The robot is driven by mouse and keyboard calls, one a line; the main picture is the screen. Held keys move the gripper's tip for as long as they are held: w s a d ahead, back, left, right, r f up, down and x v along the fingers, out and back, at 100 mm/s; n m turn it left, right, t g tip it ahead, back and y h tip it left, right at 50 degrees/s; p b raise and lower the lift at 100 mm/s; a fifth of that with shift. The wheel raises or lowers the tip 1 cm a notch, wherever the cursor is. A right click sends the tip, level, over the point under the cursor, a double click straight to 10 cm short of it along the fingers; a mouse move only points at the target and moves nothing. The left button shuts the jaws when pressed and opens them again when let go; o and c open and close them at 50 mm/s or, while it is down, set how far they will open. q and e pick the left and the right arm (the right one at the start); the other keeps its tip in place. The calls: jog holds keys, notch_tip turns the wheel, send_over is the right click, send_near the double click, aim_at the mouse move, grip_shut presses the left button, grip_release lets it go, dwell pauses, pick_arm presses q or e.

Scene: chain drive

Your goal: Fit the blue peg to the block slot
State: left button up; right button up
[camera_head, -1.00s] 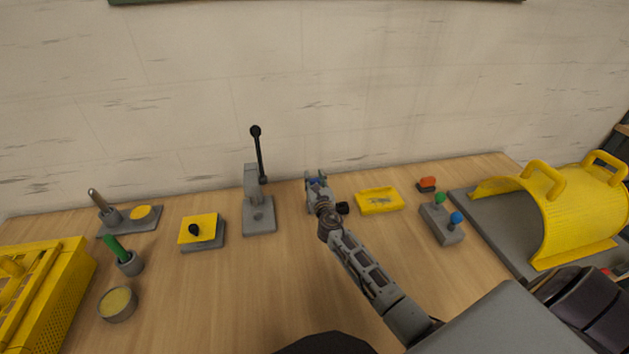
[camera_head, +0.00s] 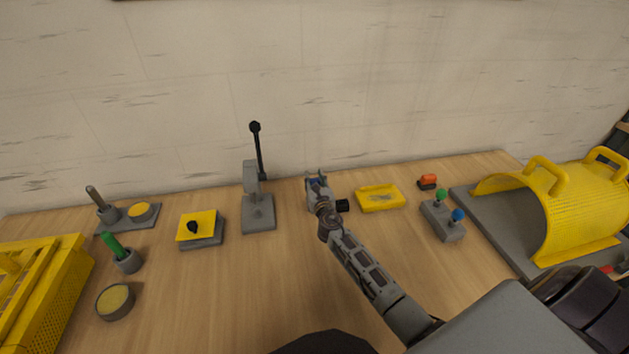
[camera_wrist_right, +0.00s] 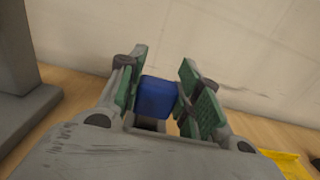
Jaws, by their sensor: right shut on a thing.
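A blue piece, which I take to be the blue peg (camera_wrist_right: 157,97), sits between the green pads of my right gripper (camera_wrist_right: 162,92) in the wrist view. The right gripper (camera_head: 317,184) is shut on it, fingers pointing to the back of the table. In the head view only a little blue shows between the fingers. What lies under the peg is hidden by the gripper. A small black piece (camera_head: 342,205) is just right of the gripper. I cannot tell which thing is the slotted block. My left gripper is not in view.
A grey lever press (camera_head: 258,214) stands close left of the gripper. A yellow tray (camera_head: 380,199) and a grey base with green and blue knobs (camera_head: 442,221) are to the right. A yellow guard (camera_head: 570,215) stands far right. The wall is close behind. The front middle table is clear.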

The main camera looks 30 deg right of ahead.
jog(key=shift+f+b, duration=0.75)
jog(key=shift+f, duration=0.1)
jog(key=o, duration=1.1)
jog(key=shift+v, duration=6)
jog(key=shift+s+a+f, duration=0.1)
jog(key=shift+s, duration=0.05)
